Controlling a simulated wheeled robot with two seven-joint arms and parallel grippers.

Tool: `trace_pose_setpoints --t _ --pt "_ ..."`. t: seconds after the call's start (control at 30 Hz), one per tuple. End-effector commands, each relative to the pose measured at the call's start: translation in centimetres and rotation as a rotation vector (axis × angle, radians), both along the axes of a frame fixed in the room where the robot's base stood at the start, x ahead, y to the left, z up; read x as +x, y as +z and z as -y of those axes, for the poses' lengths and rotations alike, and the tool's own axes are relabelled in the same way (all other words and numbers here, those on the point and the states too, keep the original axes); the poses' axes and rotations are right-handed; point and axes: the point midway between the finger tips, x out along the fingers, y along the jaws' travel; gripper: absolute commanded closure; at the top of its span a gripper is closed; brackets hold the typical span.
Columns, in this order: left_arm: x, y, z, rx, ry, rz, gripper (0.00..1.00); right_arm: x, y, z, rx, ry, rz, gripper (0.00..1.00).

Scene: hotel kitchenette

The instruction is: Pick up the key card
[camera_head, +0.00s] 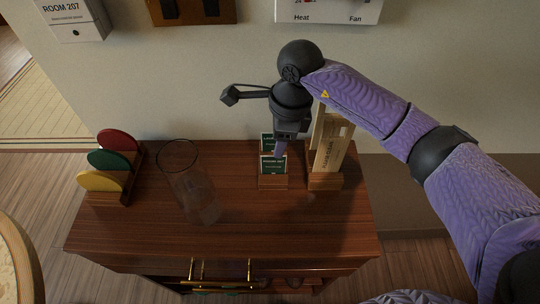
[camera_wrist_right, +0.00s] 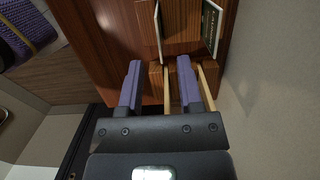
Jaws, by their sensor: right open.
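Two dark green cards stand upright in a small wooden holder (camera_head: 273,183) on the cabinet top. The front key card (camera_head: 272,166) has pale lettering, and the rear card (camera_head: 267,139) is partly hidden by my gripper. In the right wrist view two cards show at the top, a left card (camera_wrist_right: 158,30) nearly edge-on and a right card (camera_wrist_right: 212,25). My right gripper (camera_head: 281,150) points down just above and at the cards in the head view. In the wrist view its fingers (camera_wrist_right: 159,65) are apart; I see no card held. My left gripper is out of view.
A wooden stand (camera_head: 328,150) with pale slats is close on the right of the holder. A clear glass (camera_head: 190,182) stands to the left, then a rack of coloured discs (camera_head: 110,160). The wall is close behind. The front right of the cabinet top (camera_head: 300,225) is clear.

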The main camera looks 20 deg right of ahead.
Motion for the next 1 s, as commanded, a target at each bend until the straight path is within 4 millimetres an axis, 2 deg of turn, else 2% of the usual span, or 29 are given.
trace_pose_setpoints --t 0.03,0.2,0.3,0.4,0.6,0.8,0.83,1.0 --pt "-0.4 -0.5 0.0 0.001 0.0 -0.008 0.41 0.0 -1.4 -0.2 0.003 0.001 -0.005 0.54" --pt "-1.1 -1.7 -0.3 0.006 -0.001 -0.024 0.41 0.2 -5.4 -0.8 0.005 0.0 -0.007 0.54" --pt "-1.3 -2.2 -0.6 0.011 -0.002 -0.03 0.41 0.4 -7.1 -1.1 0.006 0.0 -0.005 0.54" --pt "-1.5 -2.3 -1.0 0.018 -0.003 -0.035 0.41 0.5 -7.9 -1.3 0.007 0.002 -0.002 0.54" --pt "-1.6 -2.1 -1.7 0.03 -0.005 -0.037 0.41 0.5 -7.8 -1.3 0.006 0.001 0.0 0.54" --pt "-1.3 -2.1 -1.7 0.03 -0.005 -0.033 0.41 0.5 -7.7 -1.3 0.006 0.001 0.0 0.97" --pt "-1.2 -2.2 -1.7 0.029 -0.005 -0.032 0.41 0.5 -7.7 -1.3 0.007 0.001 0.0 1.0" --pt "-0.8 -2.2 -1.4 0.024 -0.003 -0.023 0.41 0.5 -7.7 -1.3 0.007 0.001 0.0 1.0"
